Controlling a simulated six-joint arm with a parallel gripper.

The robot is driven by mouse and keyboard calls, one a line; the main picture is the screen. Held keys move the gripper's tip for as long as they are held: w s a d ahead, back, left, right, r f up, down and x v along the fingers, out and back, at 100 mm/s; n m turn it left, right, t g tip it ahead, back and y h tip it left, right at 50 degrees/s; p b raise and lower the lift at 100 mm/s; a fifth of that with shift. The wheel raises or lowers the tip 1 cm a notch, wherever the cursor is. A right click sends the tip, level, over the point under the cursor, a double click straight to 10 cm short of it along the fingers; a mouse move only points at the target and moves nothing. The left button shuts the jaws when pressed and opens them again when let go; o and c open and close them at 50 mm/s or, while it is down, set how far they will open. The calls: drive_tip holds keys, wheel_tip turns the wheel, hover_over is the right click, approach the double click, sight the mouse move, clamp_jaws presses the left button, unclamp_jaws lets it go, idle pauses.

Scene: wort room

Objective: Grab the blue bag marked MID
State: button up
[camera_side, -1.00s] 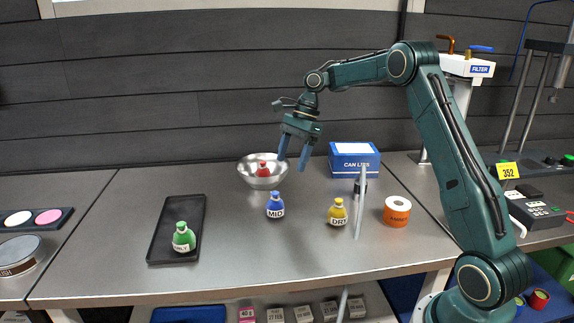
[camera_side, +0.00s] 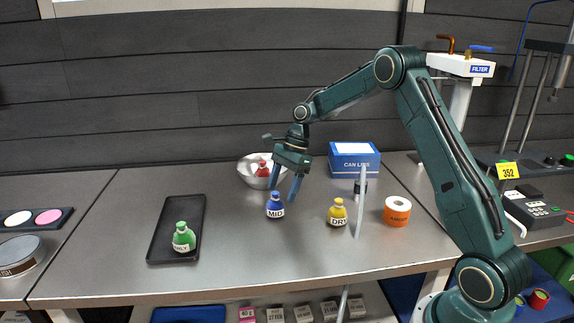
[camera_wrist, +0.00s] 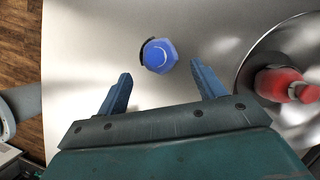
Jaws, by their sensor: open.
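The blue bag marked MID (camera_side: 275,206) stands upright on the steel bench, near its middle. It also shows from above in the wrist view as a blue shape (camera_wrist: 159,56). My gripper (camera_side: 284,193) is open and empty.
A steel bowl (camera_side: 246,171) with a red bag (camera_side: 262,169) stands behind the blue bag. A yellow DRY bag (camera_side: 337,213) and an orange tape roll (camera_side: 397,211) are to the right. A black tray (camera_side: 165,228) with a green bag (camera_side: 183,237) is left. A blue box (camera_side: 354,166) stands behind.

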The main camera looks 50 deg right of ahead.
sight(277, 203)
drive_tip(key=shift+x, duration=2.6)
drive_tip(key=shift+a, duration=0.15)
drive_tip(key=shift+r, duration=0.1)
drive_tip(key=shift+c, duration=0.2)
drive_tip(key=c, duration=1)
